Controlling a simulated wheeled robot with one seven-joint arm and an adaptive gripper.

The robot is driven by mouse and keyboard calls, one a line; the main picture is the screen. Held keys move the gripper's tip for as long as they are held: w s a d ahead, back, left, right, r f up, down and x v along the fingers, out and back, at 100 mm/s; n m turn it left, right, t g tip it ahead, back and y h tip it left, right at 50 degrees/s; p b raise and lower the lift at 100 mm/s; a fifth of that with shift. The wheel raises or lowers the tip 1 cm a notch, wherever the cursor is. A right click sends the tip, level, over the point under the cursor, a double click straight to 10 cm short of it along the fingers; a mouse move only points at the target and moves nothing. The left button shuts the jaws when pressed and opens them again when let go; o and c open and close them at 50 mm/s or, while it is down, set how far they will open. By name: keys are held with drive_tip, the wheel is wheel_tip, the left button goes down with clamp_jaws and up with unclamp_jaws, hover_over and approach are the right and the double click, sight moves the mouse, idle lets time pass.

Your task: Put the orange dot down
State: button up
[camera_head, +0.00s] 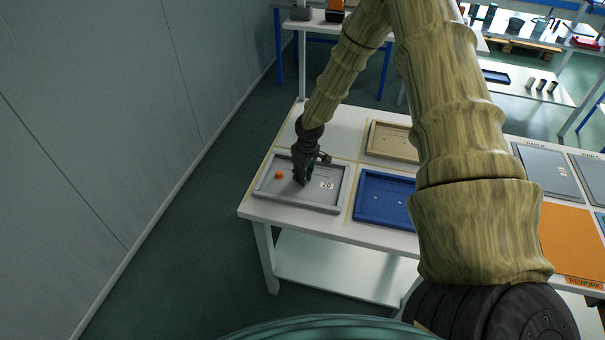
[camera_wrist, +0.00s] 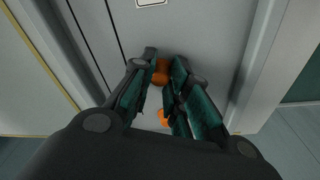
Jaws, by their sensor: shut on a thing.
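My gripper (camera_head: 300,179) is over the grey tray (camera_head: 336,209) at the left end of the table, fingers pointing down near the tray floor. In the wrist view my gripper (camera_wrist: 163,68) is shut on an orange dot (camera_wrist: 161,71) between the fingertips. I cannot tell whether this dot touches the tray floor. The head view hides the held dot behind the fingers. A second orange dot (camera_head: 278,175) lies in the tray to the left of the gripper. It also shows in the wrist view (camera_wrist: 163,120), partly hidden by the fingers.
A label reading 20 (camera_head: 327,185) is on the tray floor to the right of the gripper. A blue tray (camera_head: 359,218) stands to the right and a tan tray (camera_head: 369,153) behind. The grey tray's raised rim surrounds the gripper. A wall (camera_head: 110,120) is at the left.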

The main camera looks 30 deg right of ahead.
drive_tip(key=shift+f, duration=0.15)
drive_tip(key=o, duration=0.7)
drive_tip(key=shift+r, duration=0.2)
drive_tip(key=shift+s+d+r+b, duration=0.15)
drive_tip(key=shift+r+b, duration=0.5)
drive_tip(key=shift+r, duration=1.3)
drive_tip(key=shift+s+r+b, duration=0.3)
drive_tip(key=shift+r+b, duration=0.35)
drive_tip(key=shift+r, duration=1.35)
drive_tip(key=shift+s+d+r+b, duration=0.15)
drive_tip(key=shift+r+b, duration=0.5)
drive_tip(key=shift+r, duration=1.3)
